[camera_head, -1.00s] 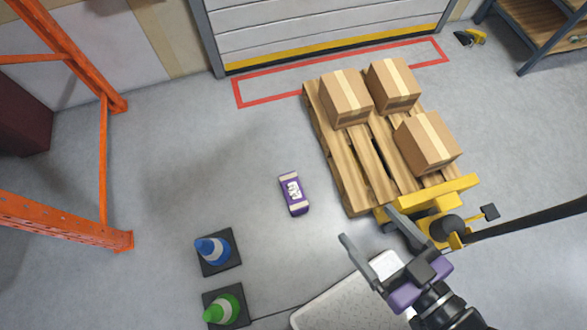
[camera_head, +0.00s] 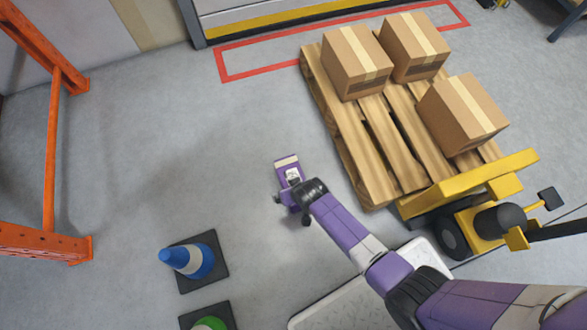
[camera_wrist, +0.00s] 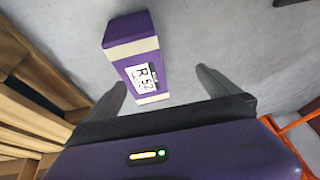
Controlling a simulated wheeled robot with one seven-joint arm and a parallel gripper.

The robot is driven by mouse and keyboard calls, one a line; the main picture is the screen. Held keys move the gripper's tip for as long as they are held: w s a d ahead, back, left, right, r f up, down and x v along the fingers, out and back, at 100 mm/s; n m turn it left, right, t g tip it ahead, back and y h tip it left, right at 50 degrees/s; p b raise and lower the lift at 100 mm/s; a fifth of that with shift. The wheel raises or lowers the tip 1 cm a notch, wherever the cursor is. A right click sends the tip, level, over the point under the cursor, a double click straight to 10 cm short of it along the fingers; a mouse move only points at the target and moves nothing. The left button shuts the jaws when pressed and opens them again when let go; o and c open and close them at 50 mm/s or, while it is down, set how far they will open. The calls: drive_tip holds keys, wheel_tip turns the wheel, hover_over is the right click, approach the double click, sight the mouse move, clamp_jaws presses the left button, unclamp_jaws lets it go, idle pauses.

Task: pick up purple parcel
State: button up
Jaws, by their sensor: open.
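The purple parcel (camera_head: 288,172) lies on the grey floor left of the pallet in the head view, its near part hidden by my wrist. In the wrist view the parcel (camera_wrist: 137,60) shows purple with cream end bands and a white label reading "R 52". My gripper (camera_wrist: 160,88) is open and empty of a grip. Its two fingers reach toward the parcel's near end, one to each side; I cannot tell how far above the floor they are. In the head view my gripper (camera_head: 290,197) is over the parcel's near end, its fingers mostly hidden.
A wooden pallet (camera_head: 352,145) with three cardboard boxes stands right of the parcel, with a yellow pallet jack (camera_head: 480,190) at its near end. A blue cone (camera_head: 190,260) and a green cone (camera_head: 210,323) stand at lower left. An orange rack (camera_head: 48,150) is at left. Floor left of the parcel is clear.

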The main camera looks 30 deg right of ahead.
drive_tip(key=shift+g+h, duration=0.3)
drive_tip(key=shift+g, duration=0.4)
drive_tip(key=w+d+f+b, duration=0.2)
drive_tip(key=f, duration=0.1)
drive_tip(key=w+d+f+b, duration=0.1)
drive_tip(key=w+f, duration=0.1)
drive_tip(key=shift+w+d, duration=0.1)
drive_tip(key=shift+d, duration=0.15)
drive_tip(key=b+x, duration=0.6)
drive_tip(key=x, duration=0.1)
drive_tip(key=shift+w+d+f, duration=0.1)
drive_tip(key=shift+d+f, duration=0.15)
drive_tip(key=shift+r, duration=0.1)
drive_tip(key=shift+c, duration=0.4)
drive_tip(key=c, duration=1.9)
drive_tip(key=shift+o, duration=0.2)
drive_tip(key=shift+w+r, duration=0.1)
drive_tip(key=shift+r, duration=0.05)
